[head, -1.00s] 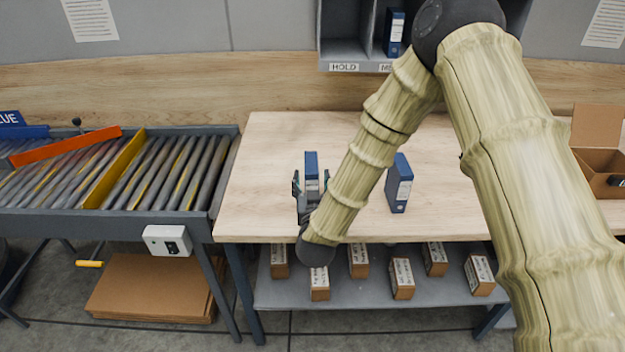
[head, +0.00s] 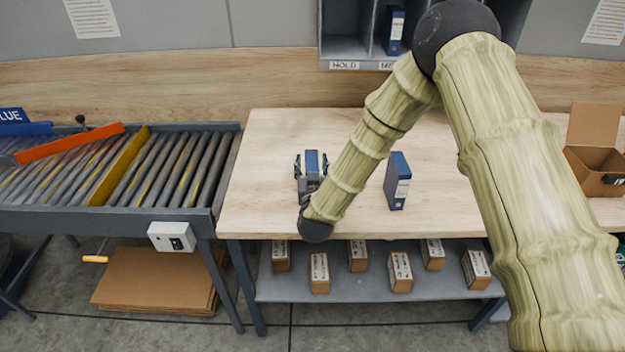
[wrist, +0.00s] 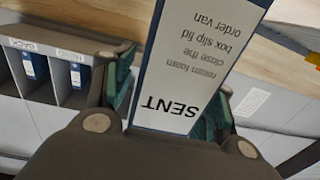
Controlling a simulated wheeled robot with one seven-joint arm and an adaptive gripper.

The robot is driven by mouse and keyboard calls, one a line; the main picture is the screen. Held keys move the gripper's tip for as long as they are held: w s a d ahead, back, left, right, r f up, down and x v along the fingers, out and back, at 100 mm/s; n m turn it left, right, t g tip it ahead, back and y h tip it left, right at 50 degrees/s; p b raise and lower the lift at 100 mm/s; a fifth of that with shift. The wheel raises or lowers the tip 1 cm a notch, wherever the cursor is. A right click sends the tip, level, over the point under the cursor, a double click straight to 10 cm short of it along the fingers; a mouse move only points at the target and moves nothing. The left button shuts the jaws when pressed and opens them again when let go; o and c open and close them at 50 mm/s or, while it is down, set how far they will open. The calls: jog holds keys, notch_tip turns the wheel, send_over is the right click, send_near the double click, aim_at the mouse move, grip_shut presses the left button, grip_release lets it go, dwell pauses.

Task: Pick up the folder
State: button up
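A blue folder (head: 311,160) stands upright on the wooden table, its lower part hidden by my gripper. In the wrist view its pale spine label (wrist: 190,70) reads "SENT" and other lines, upside down. My gripper (head: 311,167) is around this folder, one finger on each side. In the wrist view a gap shows between the left finger pad and the folder; the right pad is close to it, and contact is unclear. A second blue folder (head: 398,182) stands upright to the right, apart from my gripper.
The table (head: 265,205) is mostly clear around the folders. A roller conveyor (head: 170,170) adjoins on the left. A grey cubby shelf (head: 350,40) holds another blue folder (head: 394,30). An open carton (head: 595,165) is at right. Several small boxes sit on the lower shelf (head: 275,290).

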jog(key=c, duration=1)
grip_shut()
jog(key=shift+r, duration=0.1)
